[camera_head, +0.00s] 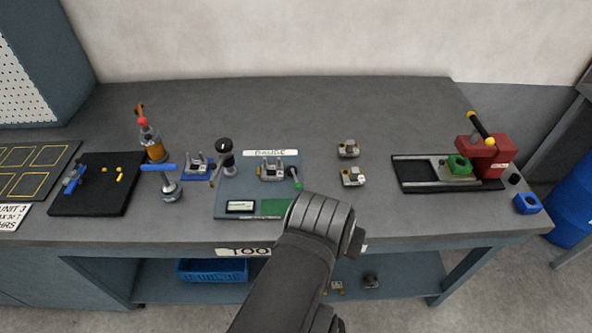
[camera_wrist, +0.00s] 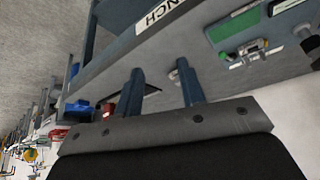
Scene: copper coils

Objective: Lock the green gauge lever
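The gauge station is a grey-blue plate (camera_head: 228,196) in the middle of the bench, under a white label reading GAUGE. A metal clamp fixture (camera_head: 271,169) sits on it. The green-tipped gauge lever (camera_head: 295,178) slants down at the fixture's right side. The green tip also shows near the fixture in the wrist view (camera_wrist: 222,56). My gripper (camera_wrist: 161,90) has its two fingers apart with nothing held between them. It is away from the lever, which lies to the upper right in the wrist view. In the head view my arm hides the gripper.
A green pad (camera_head: 276,207) and a small display (camera_head: 240,206) lie at the plate's front. A black-knobbed post (camera_head: 224,150) stands at its left. Two metal blocks (camera_head: 350,163) lie to the right, then a red press (camera_head: 485,157). Bench between blocks and press is clear.

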